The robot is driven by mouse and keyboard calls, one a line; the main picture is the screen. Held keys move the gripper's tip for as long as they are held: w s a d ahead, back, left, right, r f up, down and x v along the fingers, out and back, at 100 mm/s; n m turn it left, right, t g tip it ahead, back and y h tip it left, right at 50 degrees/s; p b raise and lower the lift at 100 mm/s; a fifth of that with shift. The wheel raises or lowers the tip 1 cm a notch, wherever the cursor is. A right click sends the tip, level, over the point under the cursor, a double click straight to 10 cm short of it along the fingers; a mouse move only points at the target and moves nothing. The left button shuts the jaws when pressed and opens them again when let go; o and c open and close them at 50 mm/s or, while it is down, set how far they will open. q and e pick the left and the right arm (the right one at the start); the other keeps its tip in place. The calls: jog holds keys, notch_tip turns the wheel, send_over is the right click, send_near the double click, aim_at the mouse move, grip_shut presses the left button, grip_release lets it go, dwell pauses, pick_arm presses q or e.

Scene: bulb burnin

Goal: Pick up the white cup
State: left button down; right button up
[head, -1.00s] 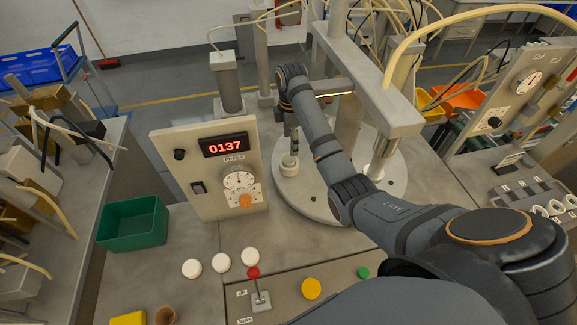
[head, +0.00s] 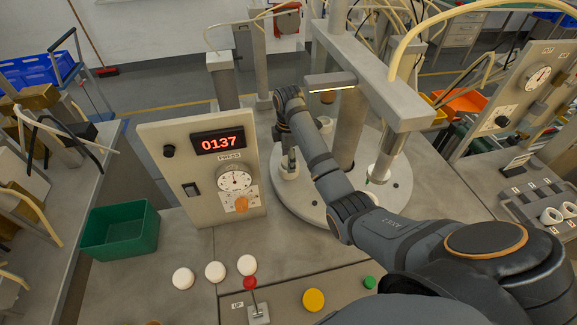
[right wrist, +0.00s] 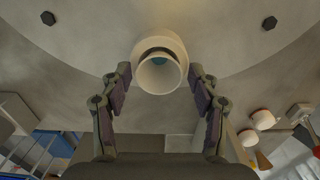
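A white cup (head: 289,171) stands on the round grey turntable (head: 287,199), just right of the display panel. In the right wrist view the cup (right wrist: 160,74) shows a pale rim, a white outer ring behind it and something teal inside. My right gripper (head: 288,148) is over the cup in the head view. In the right wrist view its two fingers (right wrist: 160,78) are apart, one on each side of the cup's near part, with gaps between. It holds nothing. My left gripper is out of view.
A panel (head: 205,175) reading 0137 stands left of the turntable. A press column (head: 350,120) and another white piece (head: 381,172) stand on the turntable. A green bin (head: 120,232), white discs (head: 215,271) and a red-knobbed lever (head: 251,284) are in front.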

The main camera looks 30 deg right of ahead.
jog(key=c, duration=0.5)
jog(key=shift+w+r, duration=0.1)
jog(key=shift+r, duration=0.2)
notch_tip(320, 180, up, 9)
jog(key=p, duration=0.7)
jog(key=shift+r+p, duration=0.15)
jog(key=shift+p, duration=0.2)
